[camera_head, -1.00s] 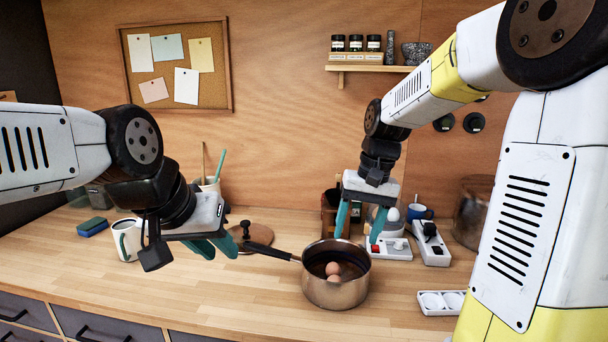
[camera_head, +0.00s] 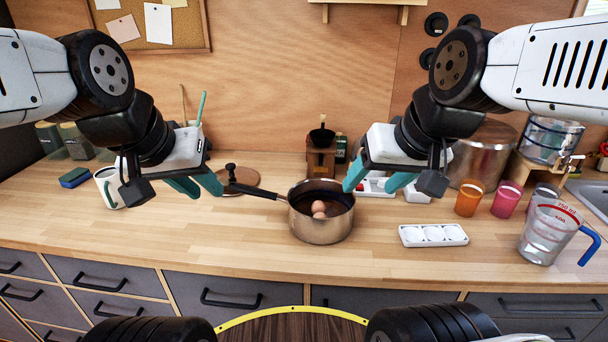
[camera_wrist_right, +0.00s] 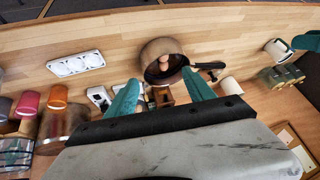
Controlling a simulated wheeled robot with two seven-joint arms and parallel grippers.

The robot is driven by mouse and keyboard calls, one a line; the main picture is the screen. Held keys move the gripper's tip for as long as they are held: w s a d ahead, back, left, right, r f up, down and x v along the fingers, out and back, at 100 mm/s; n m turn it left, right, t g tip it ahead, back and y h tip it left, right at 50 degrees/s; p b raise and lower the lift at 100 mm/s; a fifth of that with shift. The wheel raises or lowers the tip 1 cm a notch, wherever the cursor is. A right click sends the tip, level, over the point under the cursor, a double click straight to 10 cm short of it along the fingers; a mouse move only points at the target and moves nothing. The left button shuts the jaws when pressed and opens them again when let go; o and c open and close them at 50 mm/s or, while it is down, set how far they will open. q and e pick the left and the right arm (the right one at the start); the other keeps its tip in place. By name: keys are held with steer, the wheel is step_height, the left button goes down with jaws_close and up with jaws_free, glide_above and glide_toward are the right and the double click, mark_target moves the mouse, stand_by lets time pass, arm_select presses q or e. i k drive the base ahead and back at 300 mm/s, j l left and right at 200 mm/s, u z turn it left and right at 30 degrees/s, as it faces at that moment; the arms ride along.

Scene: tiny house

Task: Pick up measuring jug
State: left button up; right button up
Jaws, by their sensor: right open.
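The measuring jug (camera_head: 546,232) is clear, with red markings and a blue handle. It stands upright on the counter at the far right of the head view. My right gripper (camera_head: 372,186) is open and empty, above the counter just right of the saucepan and well left of the jug. Its teal fingers also show in the right wrist view (camera_wrist_right: 160,95), where I cannot make out the jug. My left gripper (camera_head: 197,188) hangs left of the saucepan with teal fingers; no held object shows, and its finger gap is unclear.
A saucepan (camera_head: 322,226) with eggs stands mid-counter, its handle pointing left. A white egg tray (camera_head: 433,235) lies left of the jug. Orange (camera_head: 468,198) and pink (camera_head: 506,199) cups, a large pot (camera_head: 482,160) and the sink (camera_head: 590,198) are near the jug. The front counter is clear.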

mark_target(550, 224)
steer(key=z, duration=1.95)
